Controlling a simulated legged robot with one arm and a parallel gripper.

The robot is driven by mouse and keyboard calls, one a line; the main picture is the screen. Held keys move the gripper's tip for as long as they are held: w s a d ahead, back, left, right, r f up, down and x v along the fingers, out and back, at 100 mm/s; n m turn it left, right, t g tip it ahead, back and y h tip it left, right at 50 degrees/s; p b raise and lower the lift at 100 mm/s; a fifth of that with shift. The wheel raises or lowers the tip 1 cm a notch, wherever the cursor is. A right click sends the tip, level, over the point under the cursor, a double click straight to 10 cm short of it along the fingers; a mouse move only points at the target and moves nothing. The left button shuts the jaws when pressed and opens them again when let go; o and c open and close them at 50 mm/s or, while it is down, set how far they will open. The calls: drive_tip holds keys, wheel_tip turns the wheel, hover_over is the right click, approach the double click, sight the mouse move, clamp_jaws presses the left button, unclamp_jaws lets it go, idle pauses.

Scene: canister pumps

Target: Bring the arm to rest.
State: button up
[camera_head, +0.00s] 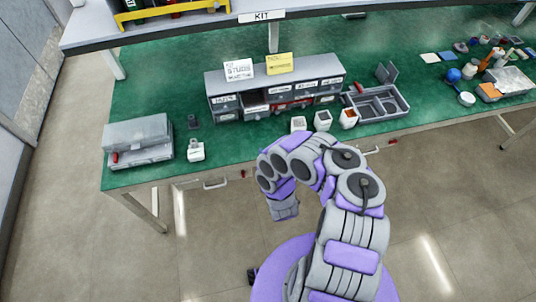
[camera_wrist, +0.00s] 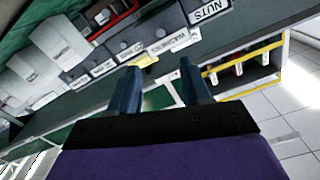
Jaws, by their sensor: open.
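My arm, purple and grey, rises from the bottom of the head view and folds over, its end hanging in front of the bench's front edge. My gripper shows in the wrist view (camera_wrist: 158,76) with two dark blue fingers standing apart, open and with nothing between them. The fingers point toward the grey drawer unit (camera_wrist: 150,40) and the shelf behind. The fingertips are hidden in the head view.
The green bench top (camera_head: 160,95) carries a drawer unit (camera_head: 275,90), several small white containers (camera_head: 298,124), an open grey case (camera_head: 378,103), and a closed grey box (camera_head: 138,138) at left. Small parts lie at far right. Bare floor (camera_head: 440,190) surrounds my base.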

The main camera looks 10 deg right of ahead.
drive_tip(key=shift+s, duration=0.15)
idle(0.5)
drive_tip(key=w+d+r+n+g+h+b, duration=0.1)
drive_tip(key=w+d+r+g+h+b, duration=0.2)
drive_tip(key=d, duration=0.4)
drive_tip(key=w+d+g+b, duration=0.1)
drive_tip(key=w+d+g, duration=0.1)
drive_tip(key=w+d, duration=0.35)
drive_tip(key=s+d+r+m+g+h+b, duration=0.1)
drive_tip(key=s+d+r+g+b, duration=0.15)
drive_tip(key=r, duration=0.25)
drive_tip(key=s+d+r+g+h+b, duration=0.1)
drive_tip(key=s+d+r+g, duration=0.25)
drive_tip(key=r, duration=0.25)
drive_tip(key=s+a+r+n+g+y+b, duration=0.1)
drive_tip(key=s+a, duration=0.5)
drive_tip(key=s, duration=0.7)
drive_tip(key=s+a+r+n+g+y+b, duration=0.1)
drive_tip(key=s+a+r+g, duration=0.4)
drive_tip(key=s, duration=0.9)
drive_tip(key=s+a+r+n+g+y+b, duration=0.1)
drive_tip(key=s+a+r, duration=0.6)
drive_tip(key=s, duration=0.7)
drive_tip(key=g+y+b, duration=0.1)
drive_tip(key=y+b, duration=0.1)
drive_tip(key=b, duration=0.1)
drive_tip(key=shift+s+a+r+n+g+b, duration=0.15)
drive_tip(key=shift+s+a+n+g+b, duration=0.15)
drive_tip(key=shift+a+g, duration=0.1)
